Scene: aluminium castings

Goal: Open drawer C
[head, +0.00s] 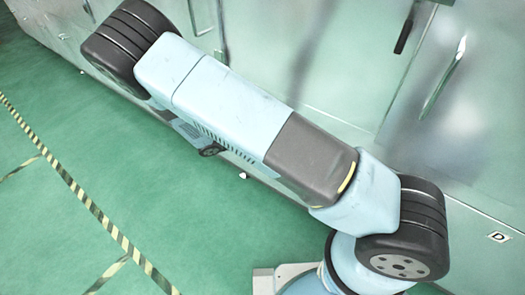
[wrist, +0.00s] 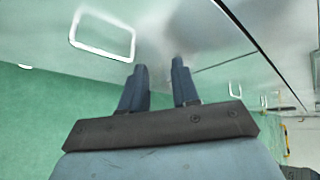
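In the wrist view my gripper (wrist: 157,66) has its two dark blue fingers apart, with nothing between them. A white rectangular loop handle (wrist: 100,52) is on the pale front panel (wrist: 165,30), up and left of the fingertips. The fingers appear apart from the handle. No letter C shows in either view, so I cannot tell whether this handle belongs to drawer C. In the head view my arm crosses in front of the pale cabinet fronts (head: 330,55), and my gripper is not seen there.
More handles (wrist: 235,89) run along the fronts at right in the wrist view. An upright handle (head: 442,80) is on a front at upper right in the head view. The green floor (head: 130,180), with yellow and black striped tape (head: 75,188), is clear at left.

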